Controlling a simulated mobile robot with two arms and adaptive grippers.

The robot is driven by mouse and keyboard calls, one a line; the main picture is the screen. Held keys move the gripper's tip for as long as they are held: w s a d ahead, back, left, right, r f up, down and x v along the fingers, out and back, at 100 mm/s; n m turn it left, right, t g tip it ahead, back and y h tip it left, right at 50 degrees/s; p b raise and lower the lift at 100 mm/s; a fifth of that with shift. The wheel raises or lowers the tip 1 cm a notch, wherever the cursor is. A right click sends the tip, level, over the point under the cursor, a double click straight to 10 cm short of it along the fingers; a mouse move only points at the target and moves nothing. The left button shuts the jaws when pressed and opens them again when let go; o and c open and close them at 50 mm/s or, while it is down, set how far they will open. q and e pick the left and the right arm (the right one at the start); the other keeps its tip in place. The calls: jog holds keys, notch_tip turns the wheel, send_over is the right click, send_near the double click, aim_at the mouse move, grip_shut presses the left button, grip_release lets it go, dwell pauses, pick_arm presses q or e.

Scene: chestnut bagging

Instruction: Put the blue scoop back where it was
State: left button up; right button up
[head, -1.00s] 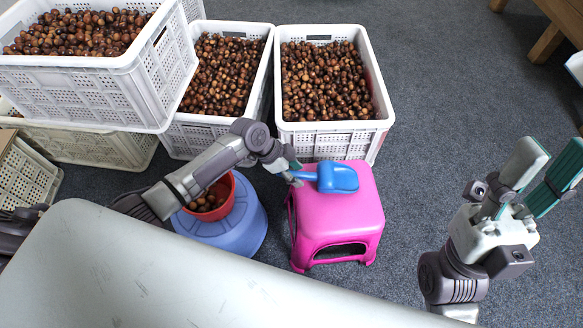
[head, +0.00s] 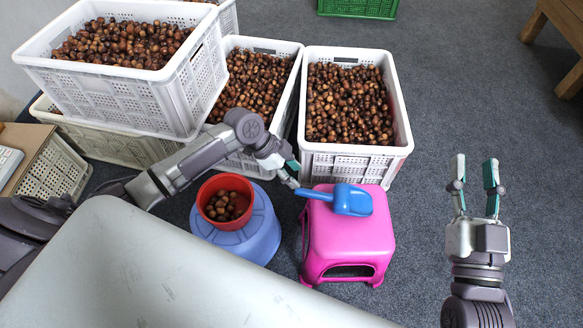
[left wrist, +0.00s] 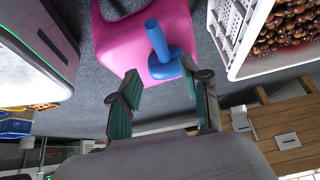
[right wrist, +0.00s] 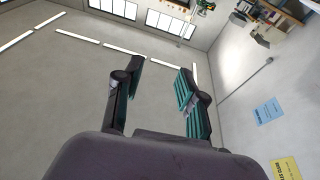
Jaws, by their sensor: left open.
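The blue scoop (head: 352,200) lies on top of the pink stool (head: 350,235), its handle pointing left past the stool's edge. My left gripper (head: 291,174) is just beyond the handle's end, up and to the left. In the left wrist view, the scoop (left wrist: 158,45) and stool (left wrist: 112,45) are ahead of my left gripper (left wrist: 162,92). Its fingers are apart with nothing between them. My right gripper (head: 475,172) is open and empty over the floor at the right.
A red bucket (head: 207,214) with chestnuts stands on a blue-purple stool (head: 262,232), left of the pink stool. White crates of chestnuts (head: 402,140) stand behind, one stacked higher (head: 185,105). A wooden table (head: 530,25) is at the far right. Floor between is clear.

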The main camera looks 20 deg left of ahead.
pick_arm(q)
jog(key=d+r+n+t+h, duration=0.25)
jog(key=d+r+t, duration=0.25)
jog(key=d, duration=0.4)
jog(key=s+a+r+n+t+y, duration=0.1)
jog(key=s+r+n+t, duration=0.1)
jog(key=r, duration=0.6)
jog(key=s+a+r+n+t+y, duration=0.1)
jog(key=s+r+n+t, duration=0.1)
jog(key=r+n+t, duration=0.2)
jog(key=s+a+r+n+t+y, duration=0.1)
jog(key=s+a+r+n+t, duration=0.1)
jog(key=r+t, duration=0.5)
notch_tip(320, 180, up, 5)
jog(key=shift+s+f+n, duration=0.1)
jog(key=shift+s+n, duration=0.35)
jog(key=shift+n, duration=0.1)
jog(key=shift+d, duration=0.1)
